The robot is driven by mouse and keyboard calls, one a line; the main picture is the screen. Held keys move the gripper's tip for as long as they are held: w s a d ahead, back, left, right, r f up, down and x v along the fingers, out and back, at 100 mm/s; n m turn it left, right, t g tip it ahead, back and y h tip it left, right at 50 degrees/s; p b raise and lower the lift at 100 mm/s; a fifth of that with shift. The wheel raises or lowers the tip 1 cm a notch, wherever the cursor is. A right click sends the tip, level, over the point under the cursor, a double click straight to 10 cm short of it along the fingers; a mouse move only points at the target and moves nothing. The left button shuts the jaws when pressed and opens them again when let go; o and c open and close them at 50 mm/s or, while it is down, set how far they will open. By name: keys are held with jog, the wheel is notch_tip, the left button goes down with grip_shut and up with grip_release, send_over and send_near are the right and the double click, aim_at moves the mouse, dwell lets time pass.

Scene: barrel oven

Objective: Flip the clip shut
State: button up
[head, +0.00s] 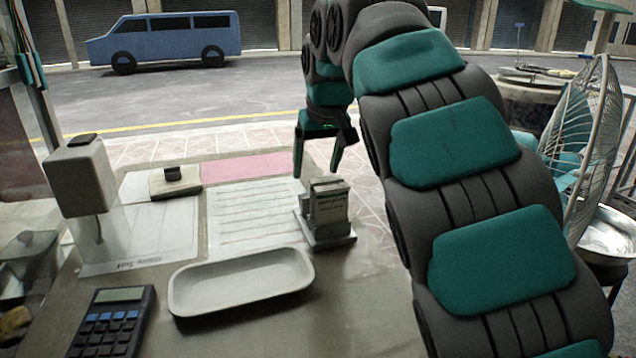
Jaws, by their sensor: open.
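I cannot make out a clip for certain in the head view. A small metal holder (337,237) stands near the counter's back right edge, with a stack of printed cards (333,203) upright in it. It may have a clip, but its details are too small to tell. My gripper (317,171) points down with its two teal-and-black fingers apart and nothing between them. In the picture it is just above the cards; I cannot tell the exact depth gap.
On the counter (370,295) are an empty tray (240,280), a calculator (113,318), printed sheets (255,222), a stamp on a pad (174,180) and a white box on a stand (80,175). A wire fan (585,140) stands at right.

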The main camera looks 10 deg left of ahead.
jog(key=x, duration=0.6)
grip_shut()
dwell(0.6)
